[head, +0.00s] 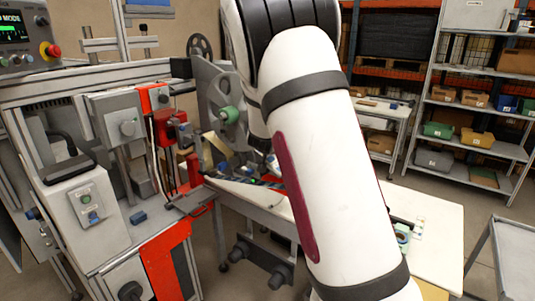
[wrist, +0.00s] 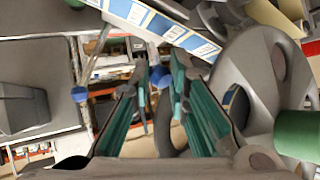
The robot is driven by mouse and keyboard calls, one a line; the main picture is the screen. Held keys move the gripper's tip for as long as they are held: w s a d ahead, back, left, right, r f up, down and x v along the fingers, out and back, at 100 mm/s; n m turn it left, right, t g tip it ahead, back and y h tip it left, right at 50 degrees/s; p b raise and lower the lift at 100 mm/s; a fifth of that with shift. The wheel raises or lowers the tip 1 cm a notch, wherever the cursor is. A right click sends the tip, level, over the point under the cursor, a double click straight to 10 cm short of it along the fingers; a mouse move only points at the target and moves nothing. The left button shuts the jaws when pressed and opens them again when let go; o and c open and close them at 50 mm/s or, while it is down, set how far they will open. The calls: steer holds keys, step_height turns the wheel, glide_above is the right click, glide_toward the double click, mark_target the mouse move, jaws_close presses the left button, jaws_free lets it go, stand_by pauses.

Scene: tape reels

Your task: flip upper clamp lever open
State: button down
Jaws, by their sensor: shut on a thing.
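My gripper (wrist: 160,72) shows in the wrist view with its two teal-padded fingers pointing away from the camera. Its fingertips are close together on either side of a blue knob (wrist: 160,78), which looks like the end of the upper clamp lever; most of the lever is hidden. A second blue knob (wrist: 79,94) stands apart, left of the fingers. A strip with blue-and-white labels (wrist: 160,28) crosses above the fingertips. In the head view my white arm hides the gripper and the clamp area, beside the reel machine.
A large grey reel (wrist: 262,75) and a green roller (wrist: 297,135) are close on the right in the wrist view. In the head view, a machine with a red frame (head: 165,262) stands left and shelves (head: 460,172) stand back right.

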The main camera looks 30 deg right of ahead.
steer(key=w+d+r+n+g+y+b, duration=0.1)
steer(key=d+r+y+b, duration=0.2)
steer(key=d+y, duration=0.3)
steer(key=shift+d+r+b, duration=0.35)
steer(key=shift+d+b, duration=0.35)
steer(key=shift+d, duration=1.05)
steer(key=c, duration=1.5)
jaws_free()
steer(key=shift+d, duration=0.1)
steer(key=shift+a, duration=0.3)
